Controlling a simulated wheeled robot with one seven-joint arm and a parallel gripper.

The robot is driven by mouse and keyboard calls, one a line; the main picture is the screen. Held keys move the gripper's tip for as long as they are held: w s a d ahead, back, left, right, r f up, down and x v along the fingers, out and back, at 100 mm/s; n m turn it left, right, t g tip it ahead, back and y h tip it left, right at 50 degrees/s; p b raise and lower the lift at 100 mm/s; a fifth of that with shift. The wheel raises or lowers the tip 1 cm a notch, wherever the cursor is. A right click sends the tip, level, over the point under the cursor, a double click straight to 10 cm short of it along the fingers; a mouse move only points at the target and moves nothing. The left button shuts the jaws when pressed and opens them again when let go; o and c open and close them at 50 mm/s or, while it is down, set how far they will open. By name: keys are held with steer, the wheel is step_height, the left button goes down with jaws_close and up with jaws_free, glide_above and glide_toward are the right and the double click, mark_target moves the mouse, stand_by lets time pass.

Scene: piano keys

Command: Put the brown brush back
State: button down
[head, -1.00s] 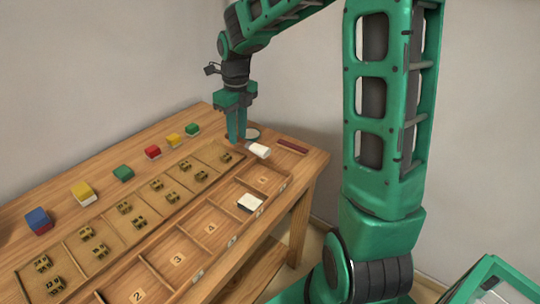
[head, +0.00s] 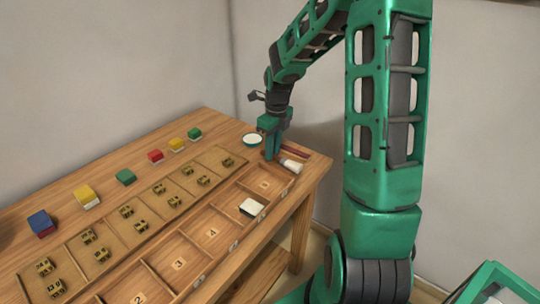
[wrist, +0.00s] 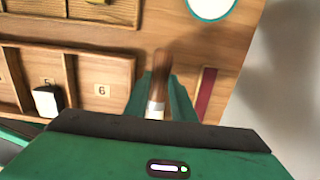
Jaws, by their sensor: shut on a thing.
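My gripper (head: 271,154) is shut on the brush, low over the far right end of the table. In the wrist view, the brush's brown part (wrist: 161,68) sticks out past the fingers, with a pale metallic band (wrist: 155,107) between them. In the head view, the brush's pale end (head: 291,166) shows just right of the fingers; the fingers hide the rest. I cannot tell whether the brush touches the table.
A dark red strip (head: 295,150) lies beside the brush, also in the wrist view (wrist: 207,92). A round white dish with a green rim (head: 252,139) stands behind left. Numbered compartments (head: 213,233) line the front; one holds a white block (head: 251,207). Several coloured blocks (head: 125,177) stand at the back.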

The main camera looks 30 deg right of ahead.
step_height(320, 180, down, 2)
steer(key=c, duration=1.5)
jaws_free()
steer(key=shift+r, duration=0.1)
step_height(320, 180, up, 10)
steer(key=s+r+n, duration=0.1)
steer(key=s+n, duration=0.7)
steer(key=s, duration=0.2)
steer(key=s+a+r+n, duration=0.1)
steer(key=s+n, duration=0.8)
steer(key=s, duration=0.2)
steer(key=s+a+r+n, duration=0.1)
steer(key=s+n, duration=0.7)
steer(key=s, duration=0.2)
steer(key=shift+s+n+g, duration=0.3)
steer(key=shift+s, duration=0.05)
